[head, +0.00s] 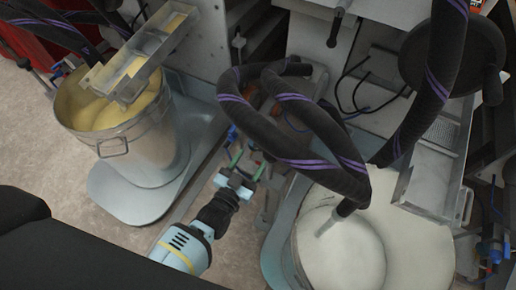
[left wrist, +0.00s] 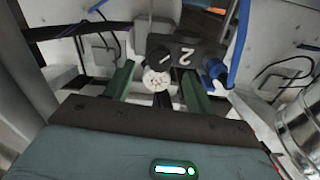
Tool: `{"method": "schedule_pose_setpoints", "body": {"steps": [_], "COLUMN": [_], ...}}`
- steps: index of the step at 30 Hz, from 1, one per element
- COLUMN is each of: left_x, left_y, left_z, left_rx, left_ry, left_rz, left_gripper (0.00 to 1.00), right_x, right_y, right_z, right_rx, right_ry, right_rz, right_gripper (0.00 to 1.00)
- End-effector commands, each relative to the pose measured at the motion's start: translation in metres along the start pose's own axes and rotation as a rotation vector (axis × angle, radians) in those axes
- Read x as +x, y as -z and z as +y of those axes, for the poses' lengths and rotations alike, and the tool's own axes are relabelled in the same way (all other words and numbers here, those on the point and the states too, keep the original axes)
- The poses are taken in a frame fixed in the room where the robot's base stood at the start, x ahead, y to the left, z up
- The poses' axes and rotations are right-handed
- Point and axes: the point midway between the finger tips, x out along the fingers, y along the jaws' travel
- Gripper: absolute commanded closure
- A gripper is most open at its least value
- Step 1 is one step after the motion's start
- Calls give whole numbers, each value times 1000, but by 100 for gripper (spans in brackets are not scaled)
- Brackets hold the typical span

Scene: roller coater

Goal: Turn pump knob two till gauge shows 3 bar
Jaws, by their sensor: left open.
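My left gripper (head: 247,164) reaches in from the lower left in the head view, its green fingers open toward the pump fittings between the two buckets. In the left wrist view the open fingers (left wrist: 158,88) stand on either side of a small white round gauge (left wrist: 157,79). A black block marked 2 (left wrist: 182,52) sits just behind the gauge. A dark part (left wrist: 161,99), perhaps the knob, shows just below the gauge, partly hidden by my gripper. I cannot tell whether the fingers touch it. The gauge reading is too small to tell.
A bucket of yellow paint (head: 125,120) stands at the left and one of white paint (head: 345,255) at the lower right. Black hoses with purple stripes (head: 290,120) hang close above and right of my gripper. A blue fitting (left wrist: 214,72) lies right of the fingers.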

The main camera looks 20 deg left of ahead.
Motion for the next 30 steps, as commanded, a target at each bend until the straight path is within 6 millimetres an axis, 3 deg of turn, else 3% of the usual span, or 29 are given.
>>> {"method": "schedule_pose_setpoints", "body": {"steps": [9,22,30], "left_x": [44,53,53], "left_y": [-3,-1,-1], "left_z": [0,0,0], "left_rx": [1,1,1], "left_ry": [0,0,0], "left_rz": [-2,-2,-2], "left_gripper": [45,45,80], "right_x": [18,22,20], "right_y": [-10,-2,-3], "right_z": [2,3,2], "right_rx": [0,-1,0], "right_ry": [1,0,1], "right_rz": [-17,2,0], "right_gripper": [46,46,46]}}
